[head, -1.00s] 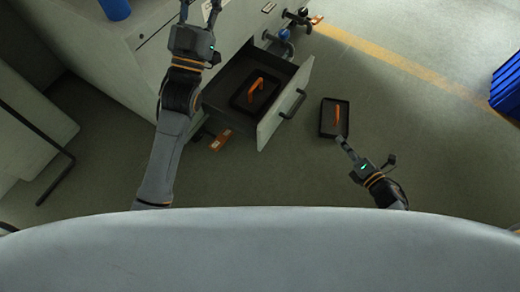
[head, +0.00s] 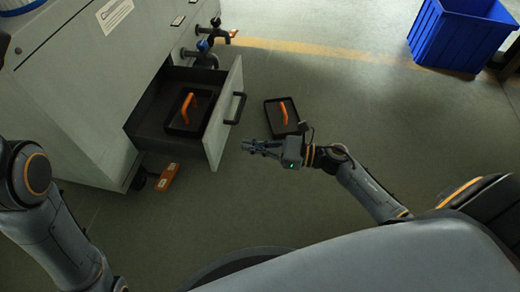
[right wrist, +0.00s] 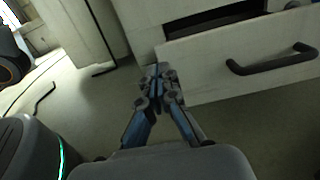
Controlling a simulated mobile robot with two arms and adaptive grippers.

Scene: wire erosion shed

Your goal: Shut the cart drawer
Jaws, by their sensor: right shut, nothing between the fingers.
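The cart (head: 90,85) is a pale grey cabinet at the upper left of the head view. Its drawer (head: 223,115) stands pulled out, with a dark handle (head: 238,107) on its pale front. A dark tray with an orange handle (head: 188,108) lies inside the drawer. In the right wrist view the drawer front (right wrist: 230,60) and its handle (right wrist: 272,60) show at the upper right. My right gripper (head: 246,147) is shut and empty, in front of the drawer and apart from the handle; its fingers also show in the right wrist view (right wrist: 157,75). My left gripper is out of view.
A second dark tray with an orange handle (head: 283,113) lies on the floor right of the drawer. A blue crate (head: 460,35) stands at the upper right. An orange-braked caster (head: 166,177) is under the cart. The floor right of the drawer is mostly clear.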

